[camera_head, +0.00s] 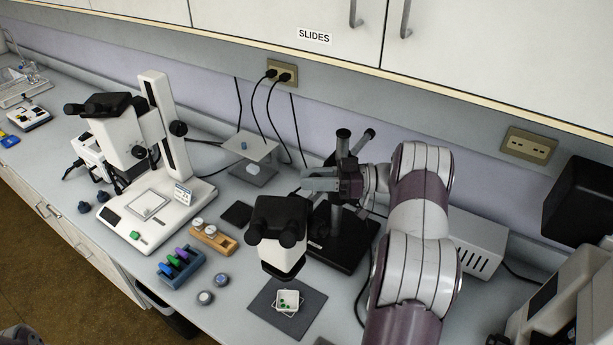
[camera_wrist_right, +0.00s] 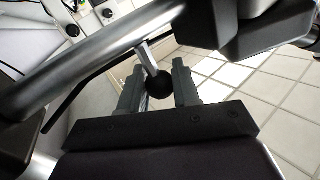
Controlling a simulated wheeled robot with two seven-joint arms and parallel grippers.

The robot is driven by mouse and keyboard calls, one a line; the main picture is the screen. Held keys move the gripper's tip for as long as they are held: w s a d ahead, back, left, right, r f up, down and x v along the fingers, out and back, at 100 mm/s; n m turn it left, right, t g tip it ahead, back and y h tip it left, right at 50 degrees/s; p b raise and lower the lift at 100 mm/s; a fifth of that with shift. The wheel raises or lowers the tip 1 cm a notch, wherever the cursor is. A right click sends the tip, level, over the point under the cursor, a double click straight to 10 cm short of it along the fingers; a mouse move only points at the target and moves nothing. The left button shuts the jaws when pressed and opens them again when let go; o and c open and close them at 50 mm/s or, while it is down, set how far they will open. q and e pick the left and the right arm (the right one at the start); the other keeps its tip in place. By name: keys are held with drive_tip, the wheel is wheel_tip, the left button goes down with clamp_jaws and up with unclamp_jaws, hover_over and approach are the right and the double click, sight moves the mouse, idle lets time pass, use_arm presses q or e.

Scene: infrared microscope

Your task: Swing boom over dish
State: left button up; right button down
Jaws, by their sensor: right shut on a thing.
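The boom microscope's white head with black eyepieces (camera_head: 278,222) hangs just behind the dish in the head view. Its black base (camera_head: 340,245) and upright post (camera_head: 342,145) stand to the right. The small white dish (camera_head: 288,301) with green bits lies on a dark grey mat (camera_head: 265,307). My right gripper (camera_head: 318,179) is at the boom beside the post. In the right wrist view, its fingers (camera_wrist_right: 158,88) are shut on a black ball knob (camera_wrist_right: 158,84) at the end of a thin rod. A thick metal bar (camera_wrist_right: 95,60) crosses there. The boom is partly hidden by my gripper in the head view.
Another microscope (camera_head: 150,205) stands at the left. A rack of coloured items (camera_head: 180,267), a wooden holder (camera_head: 213,238) and two small round pots (camera_head: 205,297) lie between. A white vented box (camera_head: 478,245) stands right of my arm. The wall is close behind.

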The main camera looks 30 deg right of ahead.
drive_tip(key=shift+d+r, duration=0.15)
drive_tip(key=shift+r, duration=0.25)
drive_tip(key=c, duration=1.1)
unclamp_jaws()
drive_tip(key=shift+o, duration=1.2)
drive_tip(key=shift+s+d+f, duration=0.1)
drive_tip(key=shift+s+f, duration=0.05)
drive_tip(key=shift+f, duration=0.1)
drive_tip(key=shift+s+d+f, duration=0.1)
drive_tip(key=shift+d, duration=0.2)
drive_tip(key=b+v, duration=0.4)
drive_tip(key=v, duration=0.8)
drive_tip(key=shift+r, duration=0.2)
